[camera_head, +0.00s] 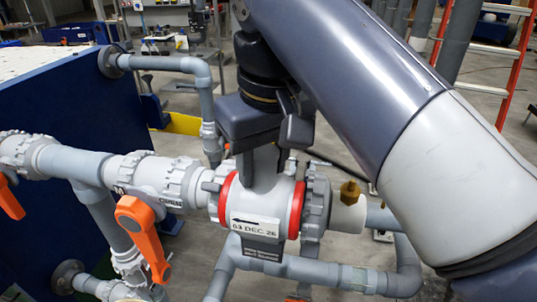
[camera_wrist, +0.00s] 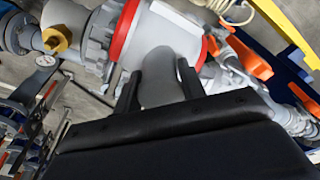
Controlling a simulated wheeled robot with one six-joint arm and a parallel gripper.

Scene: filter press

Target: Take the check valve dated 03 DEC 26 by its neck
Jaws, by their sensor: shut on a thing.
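The check valve (camera_head: 264,200) is a grey body with two red rings and a white label with an arrow, reading 03 DEC 26. It sits in the pipe line between two large grey union nuts. Its neck (camera_head: 266,163) rises from the top of the body. My gripper (camera_head: 268,150) comes from above and is shut on the neck. In the wrist view the neck (camera_wrist: 160,78) stands between the two dark fingers of my gripper (camera_wrist: 158,90), and the valve body (camera_wrist: 166,32) lies beyond it. The far finger is partly hidden in the head view.
An orange-handled ball valve (camera_head: 140,225) is left of the check valve. A brass fitting (camera_head: 350,192) is on the pipe to the right. A grey pipe (camera_head: 325,272) runs below. A blue panel (camera_head: 75,120) stands at left, and an orange ladder (camera_head: 518,60) at the back right.

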